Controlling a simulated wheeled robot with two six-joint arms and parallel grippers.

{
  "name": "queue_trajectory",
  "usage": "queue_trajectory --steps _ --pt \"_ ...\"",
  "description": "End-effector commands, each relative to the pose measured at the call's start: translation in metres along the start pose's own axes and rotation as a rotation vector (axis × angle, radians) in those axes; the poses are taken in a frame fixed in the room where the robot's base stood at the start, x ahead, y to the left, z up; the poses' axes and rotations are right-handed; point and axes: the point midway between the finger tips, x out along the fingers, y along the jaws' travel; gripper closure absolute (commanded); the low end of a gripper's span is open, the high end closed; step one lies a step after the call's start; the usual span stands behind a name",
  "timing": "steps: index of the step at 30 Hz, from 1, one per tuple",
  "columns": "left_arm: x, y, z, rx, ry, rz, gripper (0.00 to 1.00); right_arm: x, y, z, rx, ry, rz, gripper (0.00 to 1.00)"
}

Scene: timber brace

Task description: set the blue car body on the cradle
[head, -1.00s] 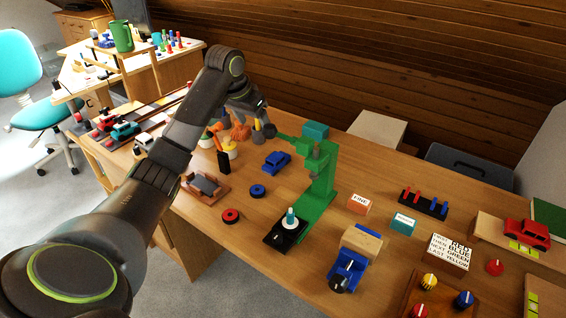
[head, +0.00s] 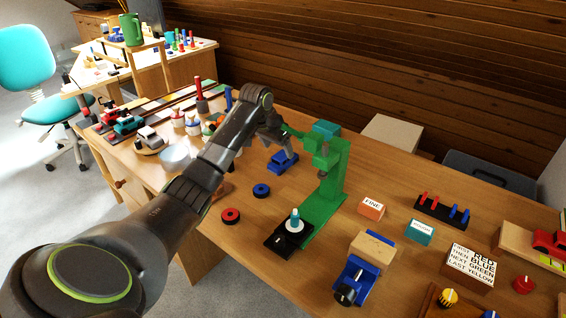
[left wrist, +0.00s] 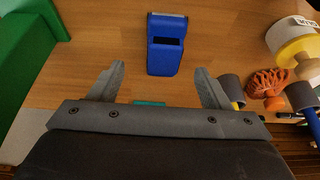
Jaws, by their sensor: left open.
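The blue car body (head: 283,162) rests on the wooden table, left of the green press. My right gripper is not in view.
The green press (head: 327,185) stands right of the car and could obstruct the arm. A red ring (head: 230,215) and a blue ring (head: 261,190) lie in front. Bare table lies between the rings and the press.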

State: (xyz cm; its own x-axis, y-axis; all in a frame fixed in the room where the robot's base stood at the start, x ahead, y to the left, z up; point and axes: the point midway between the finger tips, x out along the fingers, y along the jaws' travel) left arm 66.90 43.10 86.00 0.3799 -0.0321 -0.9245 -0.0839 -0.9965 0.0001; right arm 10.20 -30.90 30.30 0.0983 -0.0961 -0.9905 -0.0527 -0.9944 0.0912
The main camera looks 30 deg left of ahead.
Motion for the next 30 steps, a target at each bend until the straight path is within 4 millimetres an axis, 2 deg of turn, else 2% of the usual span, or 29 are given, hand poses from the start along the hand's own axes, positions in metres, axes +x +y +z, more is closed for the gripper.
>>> queue_trajectory --steps 3,11,21,30 --pt "0.016 0.0 0.0 -0.001 -0.001 0.002 0.29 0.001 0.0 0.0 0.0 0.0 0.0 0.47" --pt "0.03 -0.001 -0.002 -0.001 -0.001 0.001 0.29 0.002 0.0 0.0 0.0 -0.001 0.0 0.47" --pt "0.067 -0.005 -0.009 -0.001 -0.001 0.001 0.29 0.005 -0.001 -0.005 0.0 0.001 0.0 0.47" --pt "0.075 -0.006 -0.009 0.001 0.001 0.0 0.29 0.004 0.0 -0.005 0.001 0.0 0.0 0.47"
